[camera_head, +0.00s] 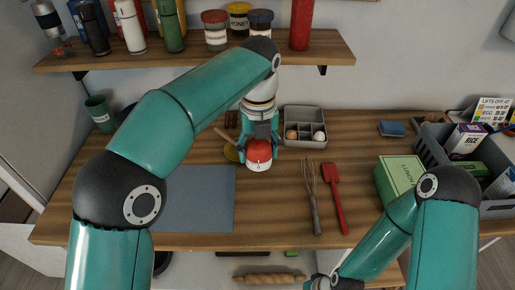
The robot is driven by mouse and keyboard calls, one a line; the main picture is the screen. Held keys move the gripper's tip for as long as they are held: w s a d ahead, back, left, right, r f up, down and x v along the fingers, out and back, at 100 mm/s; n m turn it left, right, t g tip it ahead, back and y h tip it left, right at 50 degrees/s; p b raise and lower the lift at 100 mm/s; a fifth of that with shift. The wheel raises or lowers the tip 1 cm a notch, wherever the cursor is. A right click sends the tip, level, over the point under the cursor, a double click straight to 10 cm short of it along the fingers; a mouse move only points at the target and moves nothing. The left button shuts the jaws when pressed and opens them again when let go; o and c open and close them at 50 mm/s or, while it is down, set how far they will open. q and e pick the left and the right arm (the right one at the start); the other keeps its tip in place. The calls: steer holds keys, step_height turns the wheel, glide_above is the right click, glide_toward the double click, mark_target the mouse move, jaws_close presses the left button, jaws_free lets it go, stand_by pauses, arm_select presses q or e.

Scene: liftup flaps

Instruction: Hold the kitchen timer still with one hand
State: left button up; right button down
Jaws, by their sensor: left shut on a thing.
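The kitchen timer (259,163) is small, with a red top and a pale lower part. My left gripper (260,146) comes down from above and is shut on the timer, with a finger at each side. Part of the timer is hidden by the gripper. My right arm comes in at the lower right; its gripper is not visible in the frame.
A grey-blue mat (200,200) lies left of the timer. A grey egg tray (304,122), a whisk (311,190) and a red spatula (334,195) lie to the right. A green box (398,178) and a grey crate (431,147) stand farther right. A loaded shelf (190,58) is above.

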mark_target(258, 206)
arm_select(q)
steer(key=shift+f, duration=0.1)
stand_by(0.3)
steer(key=shift+f+b, duration=5.75)
steer(key=shift+f, duration=4.2)
